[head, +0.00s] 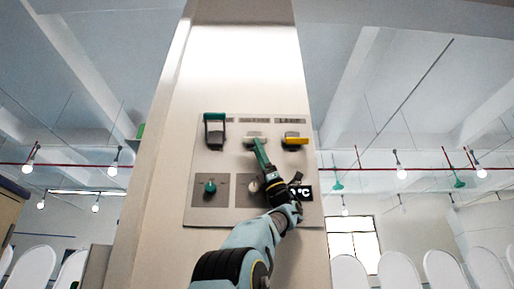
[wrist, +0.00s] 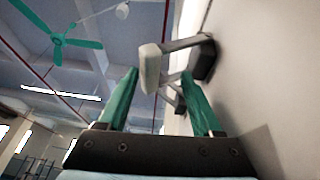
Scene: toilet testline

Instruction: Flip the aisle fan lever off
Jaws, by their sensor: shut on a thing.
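A wall panel (head: 232,160) on the pillar carries three levers in a row. The left lever has a green handle (head: 215,117) standing up above its dark base. The middle lever has a white handle (head: 250,138). The right lever has a yellow handle (head: 296,141). My gripper (head: 258,144) reaches up to the middle lever, hiding part of it. In the wrist view, the white handle (wrist: 150,68) shows end-on between the green fingers (wrist: 160,88), with its grey arms running to dark mounts. My gripper is shut on this handle. The labels above the levers are too small to read surely.
Below the levers are a green knob (head: 210,187), a pale knob (head: 254,186) partly behind my arm, and a black °C display (head: 304,193). A green ceiling fan (wrist: 62,40) shows at the wrist view's upper left.

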